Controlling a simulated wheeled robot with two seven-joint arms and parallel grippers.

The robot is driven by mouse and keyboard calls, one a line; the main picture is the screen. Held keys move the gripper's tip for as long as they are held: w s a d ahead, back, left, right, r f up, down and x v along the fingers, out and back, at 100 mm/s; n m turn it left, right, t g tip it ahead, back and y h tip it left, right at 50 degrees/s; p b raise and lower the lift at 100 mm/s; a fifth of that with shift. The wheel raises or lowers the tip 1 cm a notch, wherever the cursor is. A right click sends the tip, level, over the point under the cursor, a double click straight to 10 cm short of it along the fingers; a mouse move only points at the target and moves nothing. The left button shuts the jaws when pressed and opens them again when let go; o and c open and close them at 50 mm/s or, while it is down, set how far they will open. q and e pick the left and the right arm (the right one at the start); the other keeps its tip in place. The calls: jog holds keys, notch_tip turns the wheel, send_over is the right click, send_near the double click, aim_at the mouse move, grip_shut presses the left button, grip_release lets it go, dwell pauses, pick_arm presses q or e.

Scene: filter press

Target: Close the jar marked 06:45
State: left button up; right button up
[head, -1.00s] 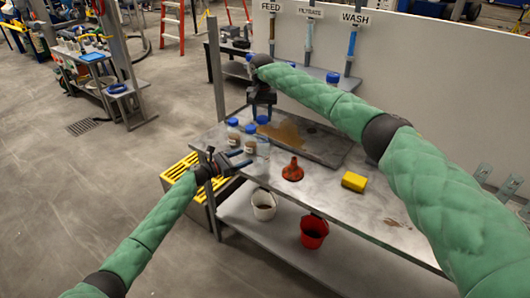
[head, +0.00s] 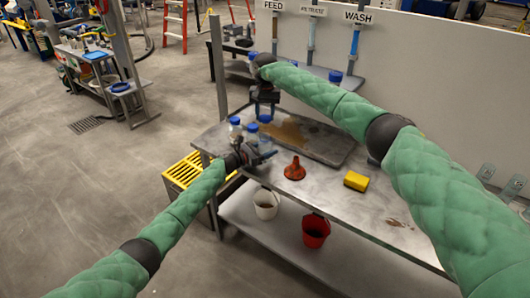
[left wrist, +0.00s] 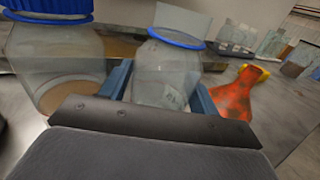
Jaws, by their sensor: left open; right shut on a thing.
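A clear jar (left wrist: 165,72) with a blue ring at its mouth and no visible cap stands between the open blue fingers of my left gripper (left wrist: 160,95). Faint marking on it is too small to read. In the head view my left gripper (head: 268,150) is at the bench's left end, by the jars. A second jar (left wrist: 55,65) with a blue cap and brown contents stands to the left of it in the wrist view. My right gripper (head: 265,104) points down above the bench behind the jars, shut on what looks like a blue cap (head: 265,118).
An orange funnel (head: 294,170) stands right of my left gripper, with a yellow sponge (head: 356,181) further right. A tray (head: 320,145) lies behind. White (head: 266,208) and red (head: 315,235) buckets are below.

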pick_arm(q)
jog(key=shift+w+d, duration=0.25)
jog(key=shift+d, duration=0.2)
jog(key=c, duration=1.1)
jog(key=shift+c, duration=0.2)
pick_arm(e)
jog(key=shift+f, duration=2.45)
jog(key=shift+f, duration=0.85)
jog(key=shift+f, duration=0.6)
